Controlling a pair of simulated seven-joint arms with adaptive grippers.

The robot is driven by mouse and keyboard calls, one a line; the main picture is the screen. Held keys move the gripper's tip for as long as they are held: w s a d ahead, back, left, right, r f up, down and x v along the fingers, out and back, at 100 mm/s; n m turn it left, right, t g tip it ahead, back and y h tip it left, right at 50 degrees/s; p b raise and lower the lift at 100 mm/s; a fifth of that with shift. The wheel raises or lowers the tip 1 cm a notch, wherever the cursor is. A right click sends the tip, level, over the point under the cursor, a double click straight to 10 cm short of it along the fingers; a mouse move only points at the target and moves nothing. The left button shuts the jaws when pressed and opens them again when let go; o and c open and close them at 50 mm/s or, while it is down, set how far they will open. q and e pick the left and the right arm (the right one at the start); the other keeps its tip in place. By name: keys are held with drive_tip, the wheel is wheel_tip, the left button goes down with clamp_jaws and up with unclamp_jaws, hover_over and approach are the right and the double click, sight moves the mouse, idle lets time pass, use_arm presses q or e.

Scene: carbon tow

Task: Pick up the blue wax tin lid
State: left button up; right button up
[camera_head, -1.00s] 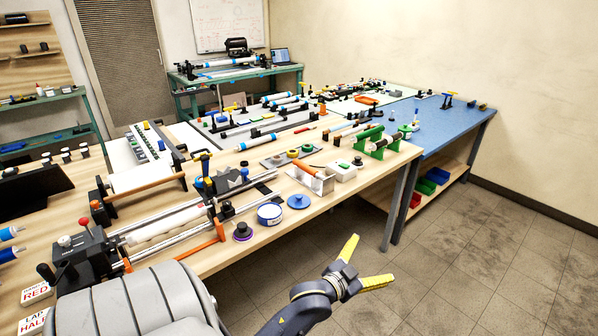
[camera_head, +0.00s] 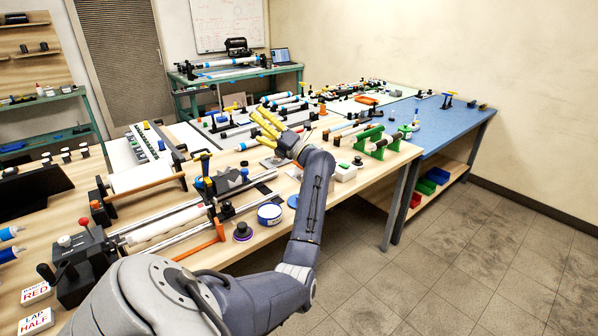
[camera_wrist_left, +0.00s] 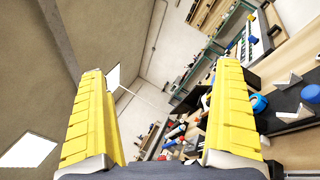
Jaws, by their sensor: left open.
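The blue wax tin lid (camera_head: 293,200) lies flat on the wooden bench beside the round white-and-blue tin (camera_head: 270,214). My left forearm passes just right of the lid and hides part of it. My left gripper (camera_head: 262,122) is open and empty, raised over the bench beyond the lid. Its two yellow fingers stand wide apart in the left wrist view (camera_wrist_left: 160,80), with nothing between them. I cannot make out the lid in the left wrist view. My right gripper does not show.
An orange handle (camera_head: 212,240) and metal rails lie farther left. Green stands (camera_head: 375,143) are to the right. The floor in front of the bench is clear.

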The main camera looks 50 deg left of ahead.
use_arm(q)
drive_tip(key=a+f+n+t+h, duration=0.25)
drive_tip(key=f+n+h, duration=0.35)
drive_tip(key=f+h, duration=0.55)
drive_tip(key=w+d+f+n+t+h, duration=0.2)
drive_tip(key=w+d+f+t+h, duration=0.25)
drive_tip(key=w+d+h, duration=0.6)
drive_tip(key=a+f+y, duration=0.1)
drive_tip(key=f, duration=0.4)
drive_tip(key=w+a+f, duration=0.1)
drive_tip(key=f, duration=0.5)
drive_tip(key=w+a+f+y, duration=0.1)
drive_tip(key=f, duration=0.4)
drive_tip(key=shift+a+f+y, duration=0.15)
drive_tip(key=shift+f+y, duration=0.15)
drive_tip(key=shift+f, duration=0.05)
drive_tip(key=c, duration=0.7)
